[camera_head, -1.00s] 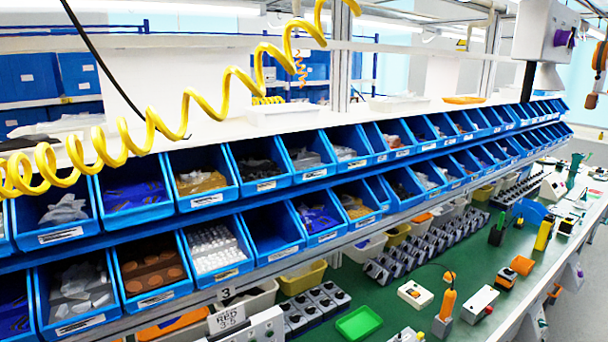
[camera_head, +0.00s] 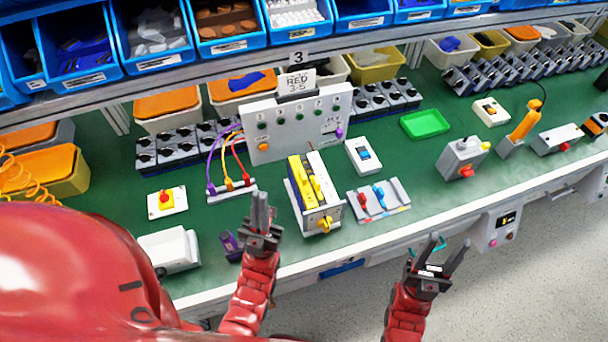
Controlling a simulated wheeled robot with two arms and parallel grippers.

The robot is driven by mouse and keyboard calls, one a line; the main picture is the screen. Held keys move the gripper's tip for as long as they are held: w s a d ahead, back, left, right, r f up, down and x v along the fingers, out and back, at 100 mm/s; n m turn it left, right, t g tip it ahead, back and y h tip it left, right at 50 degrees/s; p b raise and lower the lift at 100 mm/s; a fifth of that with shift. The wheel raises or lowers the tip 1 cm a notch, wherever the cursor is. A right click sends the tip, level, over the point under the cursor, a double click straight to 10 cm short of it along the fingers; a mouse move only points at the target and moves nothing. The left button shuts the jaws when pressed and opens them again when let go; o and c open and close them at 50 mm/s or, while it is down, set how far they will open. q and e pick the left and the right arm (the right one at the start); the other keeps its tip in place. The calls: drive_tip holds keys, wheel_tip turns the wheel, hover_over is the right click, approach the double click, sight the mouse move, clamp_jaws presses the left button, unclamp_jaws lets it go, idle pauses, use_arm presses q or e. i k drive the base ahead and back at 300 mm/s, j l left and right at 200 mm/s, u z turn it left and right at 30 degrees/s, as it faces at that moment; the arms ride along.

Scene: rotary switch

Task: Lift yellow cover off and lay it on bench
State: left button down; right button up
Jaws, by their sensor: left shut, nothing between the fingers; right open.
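A yellow cover (camera_head: 300,182) sits on the left part of a grey and white box (camera_head: 322,218) standing on the green bench (camera_head: 400,157). My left gripper (camera_head: 261,203) is shut and empty. In the picture it is just left of the box and below the cover, apart from both. My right gripper (camera_head: 449,250) is open and empty, to the lower right, over the bench's front edge and the floor.
Behind the box stands a white panel (camera_head: 292,145) with colored wires. Right of the box lie a small tray with red and blue levers (camera_head: 378,196) and a white switch (camera_head: 363,155). A green tray (camera_head: 425,124) lies farther back.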

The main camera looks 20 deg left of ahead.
sight(306, 190)
drive_tip(key=u, duration=0.25)
drive_tip(key=l+u, duration=0.3)
drive_tip(key=k+l+u, duration=0.25)
drive_tip(key=l, duration=0.2)
drive_tip(key=l+u, duration=0.3)
drive_tip(key=k+l, duration=0.1)
drive_tip(key=l, duration=0.3)
drive_tip(key=k+l, duration=0.15)
drive_tip(key=l, duration=0.2)
drive_tip(key=k+l+u, duration=0.1)
drive_tip(key=l, duration=0.3)
drive_tip(key=i, duration=0.3)
